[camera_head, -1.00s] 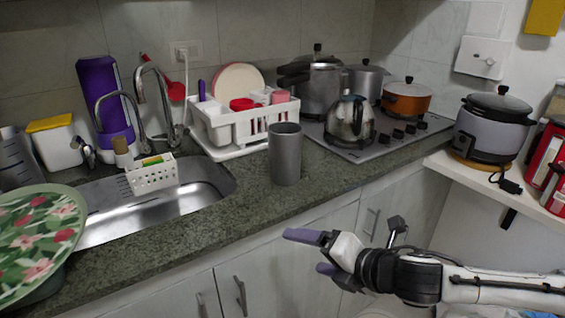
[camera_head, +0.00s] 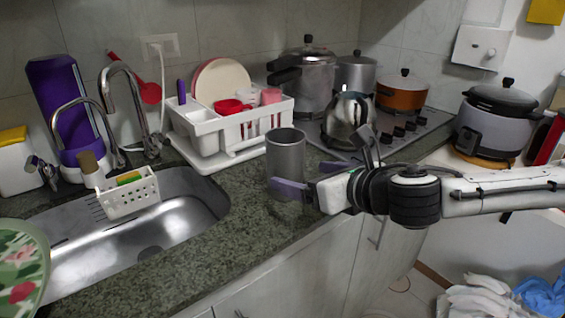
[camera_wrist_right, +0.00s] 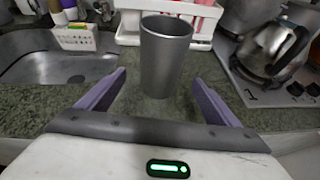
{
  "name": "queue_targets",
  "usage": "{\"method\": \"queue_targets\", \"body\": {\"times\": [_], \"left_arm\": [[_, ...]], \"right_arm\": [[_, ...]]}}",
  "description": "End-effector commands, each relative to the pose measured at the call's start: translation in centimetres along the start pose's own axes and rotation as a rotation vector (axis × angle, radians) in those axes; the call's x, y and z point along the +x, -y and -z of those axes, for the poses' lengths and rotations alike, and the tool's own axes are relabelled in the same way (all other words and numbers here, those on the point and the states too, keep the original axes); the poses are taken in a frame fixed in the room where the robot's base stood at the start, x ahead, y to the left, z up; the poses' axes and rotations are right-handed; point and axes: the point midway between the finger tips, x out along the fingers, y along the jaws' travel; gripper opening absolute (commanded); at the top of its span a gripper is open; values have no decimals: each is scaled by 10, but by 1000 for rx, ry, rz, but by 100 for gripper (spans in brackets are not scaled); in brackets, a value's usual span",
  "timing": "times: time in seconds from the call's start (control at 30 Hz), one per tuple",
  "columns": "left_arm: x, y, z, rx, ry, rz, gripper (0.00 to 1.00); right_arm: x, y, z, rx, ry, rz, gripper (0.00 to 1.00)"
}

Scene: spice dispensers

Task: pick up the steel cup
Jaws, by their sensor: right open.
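The steel cup (camera_head: 286,156) stands upright on the dark green stone counter, in front of the white dish rack. My right gripper (camera_head: 292,188) is at the cup's near side, and one purple finger overlaps the cup's lower part in the head view. In the right wrist view the cup (camera_wrist_right: 166,56) stands upright ahead, between the lines of the two open purple fingers (camera_wrist_right: 152,97). The fingers are apart and empty, and the cup appears just beyond their tips. My left gripper is not in view.
The dish rack (camera_head: 232,140) stands close behind the cup. A kettle (camera_head: 349,120) sits on the cooktop to the right. The sink (camera_head: 150,232) is to the left, with a sponge holder (camera_head: 128,196) at its rim. A floral plate (camera_head: 20,268) is at lower left.

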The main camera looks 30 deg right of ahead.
Motion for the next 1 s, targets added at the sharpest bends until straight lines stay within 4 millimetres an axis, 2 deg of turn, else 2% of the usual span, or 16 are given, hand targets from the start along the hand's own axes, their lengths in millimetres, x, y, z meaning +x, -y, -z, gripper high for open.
{"method": "queue_targets", "body": {"times": [0.3, 0.57, 0.83, 1.0], "left_arm": [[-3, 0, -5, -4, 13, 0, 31], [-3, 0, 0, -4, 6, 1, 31], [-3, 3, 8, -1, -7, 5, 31], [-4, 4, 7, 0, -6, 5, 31]], "right_arm": [[28, 0, -1, 6, 0, -1, 85], [40, 0, -1, 4, -1, -1, 85], [74, 1, -6, 6, 0, -2, 85], [86, 1, -5, 2, -2, -3, 85]]}}
